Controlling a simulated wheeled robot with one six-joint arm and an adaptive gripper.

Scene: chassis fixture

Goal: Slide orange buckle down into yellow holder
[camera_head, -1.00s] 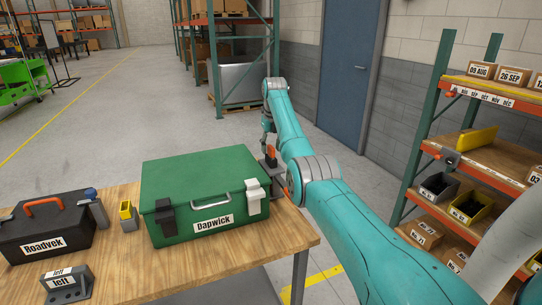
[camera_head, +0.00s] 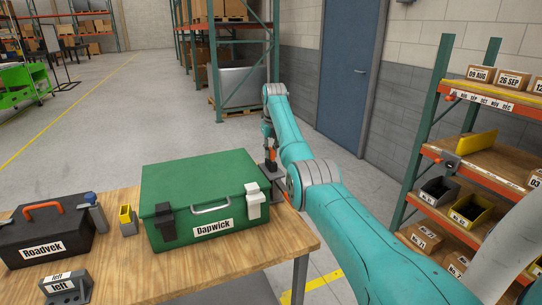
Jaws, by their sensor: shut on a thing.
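The orange buckle (camera_head: 273,155) is a small orange piece just right of the green case, at the table's right edge. It shows at the top of a dark grey block (camera_head: 270,169), partly hidden by my arm. My gripper (camera_head: 271,148) is at the buckle and shut on it. Its fingers are small and mostly hidden behind my teal arm. The yellow holder (camera_head: 126,214) is a small upright yellow piece on a grey base, left of the green case. It stands well apart from my gripper.
The green Dapwick case (camera_head: 205,195) stands between the gripper and the yellow holder. A black Roadvek toolbox (camera_head: 45,235), a blue-topped grey piece (camera_head: 95,212) and a grey "left" block (camera_head: 65,288) stand at left. The table front (camera_head: 190,270) is clear. A shelf rack (camera_head: 430,150) stands right.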

